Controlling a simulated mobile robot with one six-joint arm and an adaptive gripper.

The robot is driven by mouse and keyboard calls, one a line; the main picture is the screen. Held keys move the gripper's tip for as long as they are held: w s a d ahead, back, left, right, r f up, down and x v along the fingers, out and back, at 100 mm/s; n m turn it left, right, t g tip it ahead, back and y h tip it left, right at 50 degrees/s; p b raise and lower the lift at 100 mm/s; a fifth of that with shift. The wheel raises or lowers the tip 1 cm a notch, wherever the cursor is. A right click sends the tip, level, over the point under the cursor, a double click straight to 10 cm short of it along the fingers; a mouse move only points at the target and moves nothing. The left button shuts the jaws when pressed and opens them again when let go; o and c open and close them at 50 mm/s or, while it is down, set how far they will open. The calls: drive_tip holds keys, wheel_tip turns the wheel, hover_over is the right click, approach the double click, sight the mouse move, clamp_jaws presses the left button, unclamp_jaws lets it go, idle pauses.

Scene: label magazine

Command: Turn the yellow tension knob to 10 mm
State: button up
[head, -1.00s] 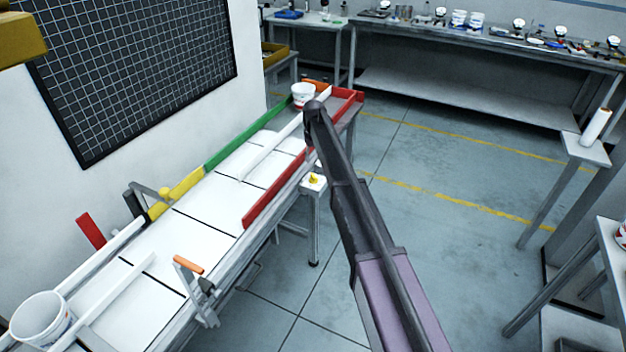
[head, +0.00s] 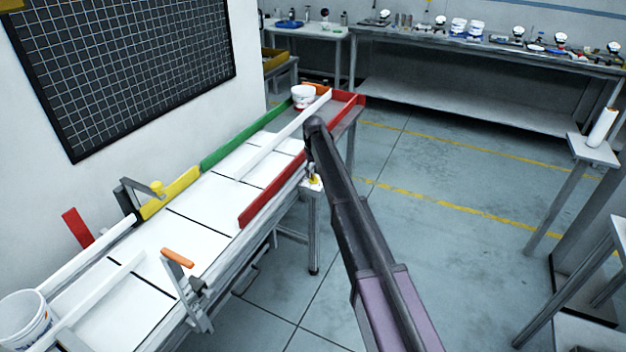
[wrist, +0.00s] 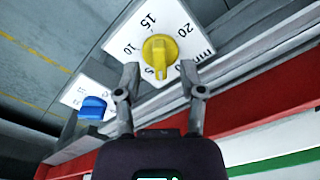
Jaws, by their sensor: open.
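The yellow tension knob (wrist: 160,52) sits on a white dial plate (wrist: 185,22) marked 0 mm, 5, 10, 15 and 20. In the wrist view its narrow bar reaches down the picture, near the 5; I cannot tell the exact reading. My gripper (wrist: 160,78) is open, with one finger on each side of the knob's lower end and gaps to it. In the head view the knob (head: 314,181) is small at the conveyor's right side, and my gripper (head: 312,172) is right at it, partly hidden by my arm.
A blue knob (wrist: 93,107) on another white plate is left of the yellow one. A red rail (head: 270,190) runs along the conveyor edge beside the dial. A white tub (head: 303,97) stands at the conveyor's far end.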

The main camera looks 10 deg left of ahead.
drive_tip(key=shift+f+b, duration=0.35)
drive_tip(key=shift+f, duration=0.25)
clamp_jaws()
